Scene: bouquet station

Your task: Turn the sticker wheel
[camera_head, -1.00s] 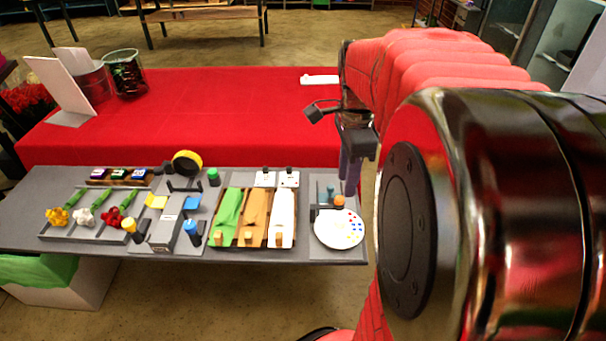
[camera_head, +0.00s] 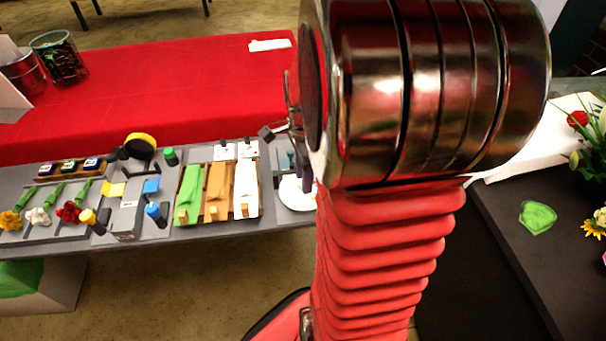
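The sticker wheel (camera_head: 293,195), a white round plate, lies at the right end of the grey work table. Only its left part shows in the head view, and its coloured dots are hidden. My red arm and its big shiny joint cover the rest. My gripper (camera_head: 303,165) hangs pointing down over that end of the table, close to the wheel in the picture. It is mostly hidden by the joint, so its opening and its height above the wheel do not show.
Green, orange and white sheets lie in a tray (camera_head: 261,205) left of the wheel. Flowers, paint pots and a yellow-rimmed roll (camera_head: 141,144) are further left. A red-covered table (camera_head: 170,95) stands behind. A dark counter (camera_head: 500,220) with flowers is at right.

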